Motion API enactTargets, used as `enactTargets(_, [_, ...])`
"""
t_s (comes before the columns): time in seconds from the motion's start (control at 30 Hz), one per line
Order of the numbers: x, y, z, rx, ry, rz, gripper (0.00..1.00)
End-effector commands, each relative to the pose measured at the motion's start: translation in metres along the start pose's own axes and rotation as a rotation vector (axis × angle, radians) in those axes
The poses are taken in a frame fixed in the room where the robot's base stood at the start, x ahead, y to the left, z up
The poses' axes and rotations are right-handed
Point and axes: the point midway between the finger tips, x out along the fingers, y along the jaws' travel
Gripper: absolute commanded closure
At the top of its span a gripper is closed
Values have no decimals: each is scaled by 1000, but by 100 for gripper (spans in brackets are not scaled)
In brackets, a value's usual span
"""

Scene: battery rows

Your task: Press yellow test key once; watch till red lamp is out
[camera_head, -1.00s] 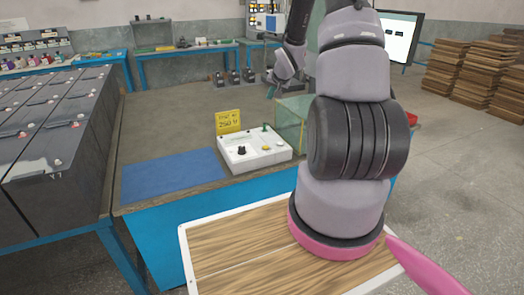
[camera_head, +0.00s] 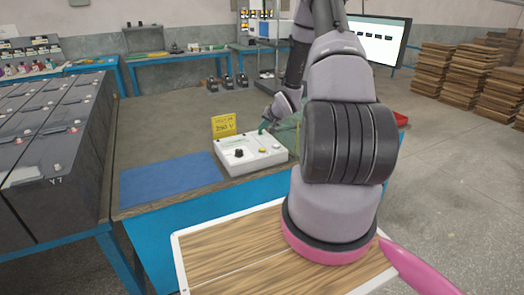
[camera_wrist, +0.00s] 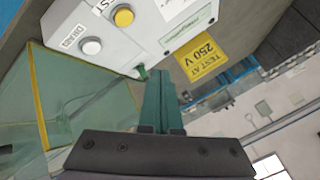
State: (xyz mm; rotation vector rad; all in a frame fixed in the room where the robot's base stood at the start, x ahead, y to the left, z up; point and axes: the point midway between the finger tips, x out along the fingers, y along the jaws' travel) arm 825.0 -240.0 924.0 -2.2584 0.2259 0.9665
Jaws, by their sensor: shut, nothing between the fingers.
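The white test box (camera_head: 232,167) stands on the bench with a black knob (camera_head: 239,153) and a yellow key (camera_head: 262,150). In the wrist view the yellow key (camera_wrist: 123,17) lies beside the lettering "TEST", near a pale round button or lamp (camera_wrist: 91,46). No lit red lamp can be made out on the visible part of the box. A small green post (camera_wrist: 142,72) stands at the box's edge. My gripper (camera_head: 264,127) is shut and empty over the back of the box; its teal fingers (camera_wrist: 160,76) are apart from the yellow key.
A yellow card (camera_head: 224,126) reading "250 V" stands behind the box. A blue mat (camera_head: 170,178) lies left of it on the bench. A clear greenish panel (camera_wrist: 75,100) stands close beside the box. Large black batteries (camera_head: 50,150) fill the left side.

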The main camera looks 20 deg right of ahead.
Motion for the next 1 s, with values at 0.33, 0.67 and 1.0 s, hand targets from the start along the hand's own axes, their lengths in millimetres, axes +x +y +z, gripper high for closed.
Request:
enactTargets(0.33, [32,24,24,1,-3,2,100])
enactTargets(0.67, [55,40,40,1,-1,1,100])
enactTargets(1.0, [58,42,43,-1,-1,1,100])
